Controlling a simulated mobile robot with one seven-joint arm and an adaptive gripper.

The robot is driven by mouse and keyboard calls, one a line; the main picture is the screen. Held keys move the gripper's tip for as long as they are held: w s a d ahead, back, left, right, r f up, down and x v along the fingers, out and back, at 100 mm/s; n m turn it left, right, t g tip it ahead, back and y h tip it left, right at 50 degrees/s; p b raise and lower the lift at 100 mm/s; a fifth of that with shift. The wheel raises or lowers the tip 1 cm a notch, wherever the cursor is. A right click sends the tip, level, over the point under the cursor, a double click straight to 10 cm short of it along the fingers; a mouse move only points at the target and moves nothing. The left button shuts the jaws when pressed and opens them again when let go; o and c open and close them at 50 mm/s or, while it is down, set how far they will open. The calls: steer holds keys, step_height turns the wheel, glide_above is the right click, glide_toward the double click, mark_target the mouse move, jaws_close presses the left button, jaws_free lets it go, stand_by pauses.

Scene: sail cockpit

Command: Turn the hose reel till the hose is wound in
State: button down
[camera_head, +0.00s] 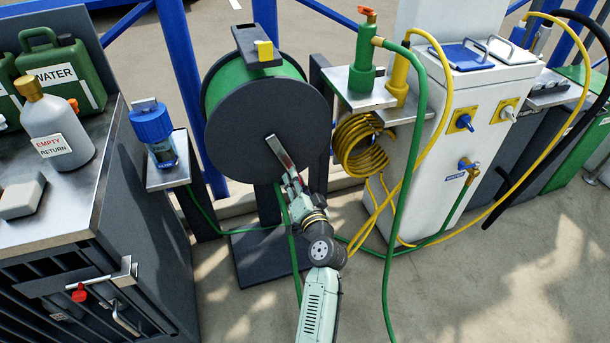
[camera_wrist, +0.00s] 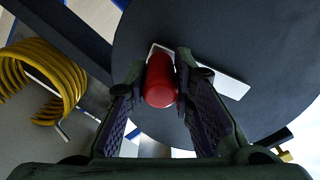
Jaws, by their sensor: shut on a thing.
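The hose reel (camera_head: 236,124) is a large dark disc on a dark stand, with green hose (camera_head: 285,68) wound on its drum. Its pale metal crank arm (camera_head: 280,152) runs from near the disc's middle down to the right. In the wrist view the disc (camera_wrist: 225,55) fills the upper right, and the crank arm (camera_wrist: 228,84) lies across it. My gripper (camera_head: 293,185) is at the crank's outer end. In the wrist view my gripper's fingers (camera_wrist: 160,88) are closed around the red crank knob (camera_wrist: 160,82).
A yellow coiled hose (camera_head: 358,145) hangs right of the reel, by a white pedestal (camera_head: 478,130). A green hose (camera_head: 403,215) hangs in front of it to the floor. A small shelf with a blue-capped bottle (camera_head: 153,128) and a metal-topped cabinet (camera_head: 75,205) stand left.

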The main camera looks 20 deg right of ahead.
steer(key=shift+a+f+m+p, duration=0.25)
steer(key=shift+a+m, duration=0.5)
steer(key=shift+a, duration=0.35)
steer(key=shift+a+f+m+p, duration=0.15)
steer(key=shift+a+m+p, duration=0.1)
steer(key=shift+a+m, duration=0.7)
steer(key=shift+a, duration=0.25)
steer(key=c, duration=1.4)
jaws_free()
steer(key=shift+o, duration=0.2)
steer(key=shift+d, duration=0.1)
glide_toward(273, 145)
steer(key=w, duration=0.4)
steer(key=shift+w+r, duration=0.1)
steer(key=shift+w, duration=0.1)
